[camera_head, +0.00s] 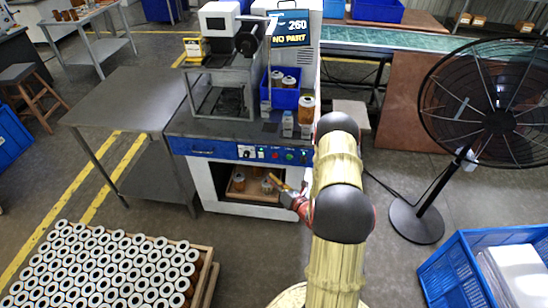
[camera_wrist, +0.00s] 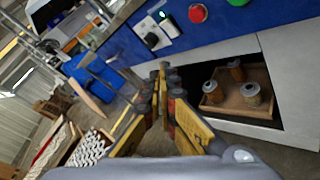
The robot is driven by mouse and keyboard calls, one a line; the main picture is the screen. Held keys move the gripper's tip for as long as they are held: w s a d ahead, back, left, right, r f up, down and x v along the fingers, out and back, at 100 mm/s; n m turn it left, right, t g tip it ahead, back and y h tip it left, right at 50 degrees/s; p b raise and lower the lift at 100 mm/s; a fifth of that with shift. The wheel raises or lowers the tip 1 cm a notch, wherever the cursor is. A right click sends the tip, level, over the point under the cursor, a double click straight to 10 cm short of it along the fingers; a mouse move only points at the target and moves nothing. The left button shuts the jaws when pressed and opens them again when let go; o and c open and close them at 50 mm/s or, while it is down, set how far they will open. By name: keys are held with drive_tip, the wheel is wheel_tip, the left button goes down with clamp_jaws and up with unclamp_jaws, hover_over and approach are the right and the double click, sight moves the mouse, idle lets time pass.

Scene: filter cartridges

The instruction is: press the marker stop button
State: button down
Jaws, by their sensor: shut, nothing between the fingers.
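The machine's blue front panel (camera_head: 215,150) carries a row of small controls; their labels are too small to read, so I cannot tell which one is the marker stop button. In the wrist view, a red round button (camera_wrist: 195,14) sits on the blue panel (camera_wrist: 233,18) near the top edge. To its left are a white plate with a black switch (camera_wrist: 168,28) and a black knob (camera_wrist: 151,41). My gripper (camera_head: 279,184) is in front of the machine, below the panel. In the wrist view my gripper (camera_wrist: 162,68) is shut and empty, its tips apart from the red button.
An open bay under the panel holds a wooden tray (camera_head: 250,190) with several cartridges. A blue bin (camera_head: 285,97) stands on the machine top. A crate of cartridges (camera_head: 205,262) is at lower left, a black fan (camera_head: 500,118) at right. A grey table (camera_head: 130,98) stands left.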

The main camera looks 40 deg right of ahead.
sight(275, 156)
drive_tip(key=shift+w, duration=0.1)
drive_tip(key=w+d+b, duration=0.2)
drive_tip(key=w+d, duration=0.3)
drive_tip(key=d, duration=0.1)
drive_tip(key=shift+w+d, duration=0.25)
drive_tip(key=shift+d, duration=0.05)
drive_tip(key=shift+w+d, duration=0.1)
idle(1.5)
drive_tip(key=shift+w+d, duration=0.2)
drive_tip(key=shift+w+d+b, duration=0.25)
drive_tip(key=shift+d+b, duration=0.05)
drive_tip(key=shift+b, duration=0.05)
idle(0.9)
drive_tip(key=shift+s+a, duration=0.55)
drive_tip(key=shift+a, duration=0.05)
